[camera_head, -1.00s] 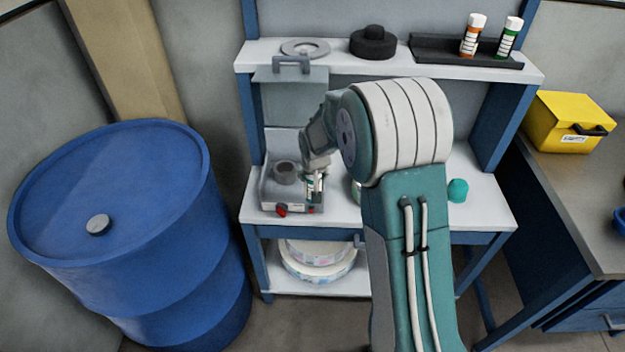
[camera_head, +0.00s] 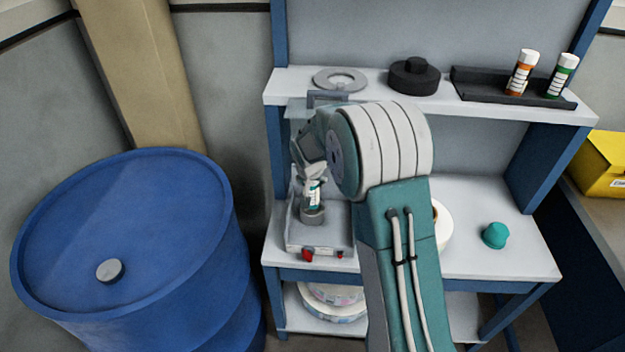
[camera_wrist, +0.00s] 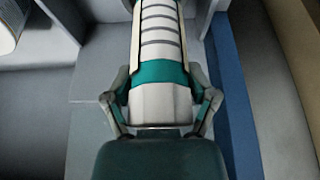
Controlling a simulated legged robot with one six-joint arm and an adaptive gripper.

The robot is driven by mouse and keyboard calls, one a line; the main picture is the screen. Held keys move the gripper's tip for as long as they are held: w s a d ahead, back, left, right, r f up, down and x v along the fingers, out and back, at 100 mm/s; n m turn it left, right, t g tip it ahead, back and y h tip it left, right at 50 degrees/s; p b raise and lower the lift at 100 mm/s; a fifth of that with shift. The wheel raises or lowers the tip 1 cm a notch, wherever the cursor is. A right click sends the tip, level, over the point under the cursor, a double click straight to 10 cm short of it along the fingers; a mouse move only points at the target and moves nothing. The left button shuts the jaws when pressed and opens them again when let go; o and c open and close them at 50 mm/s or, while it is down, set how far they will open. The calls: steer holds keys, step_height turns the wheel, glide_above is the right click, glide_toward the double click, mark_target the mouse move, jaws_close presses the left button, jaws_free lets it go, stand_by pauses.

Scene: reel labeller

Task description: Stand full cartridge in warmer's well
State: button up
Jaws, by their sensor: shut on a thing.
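The warmer (camera_head: 335,239) is a grey box with red knobs on its front, on the left of the worktop. Its well (camera_head: 313,216) is a short grey cylinder on top. My gripper (camera_head: 311,186) is directly over the well, shut on the full cartridge (camera_head: 314,192), which looks nearly upright. In the wrist view the cartridge (camera_wrist: 158,45) is white with grey lines, a teal band and a white near end, between the fingers of my gripper (camera_wrist: 160,60). The cartridge's lower end is at the well's mouth; I cannot tell whether it is inside.
A teal cap-like piece (camera_head: 494,235) and a partly hidden white roll (camera_head: 441,226) are on the worktop. The shelf above holds a grey ring (camera_head: 340,79), a black reel part (camera_head: 414,77) and a black tray (camera_head: 487,86) with two cartridges. A blue drum (camera_head: 130,235) stands left.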

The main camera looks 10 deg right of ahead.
mark_target(313, 196)
step_height(313, 196, down, 3)
steer(key=shift+d+r, duration=0.1)
steer(key=shift+d+f, duration=0.15)
steer(key=shift+f, duration=0.65)
steer(key=shift+a, duration=0.2)
steer(key=shift+d, duration=0.15)
steer(key=shift+f, duration=0.5)
stand_by(0.7)
steer(key=o, duration=1.1)
steer(key=shift+c, duration=0.2)
steer(key=shift+f, duration=0.1)
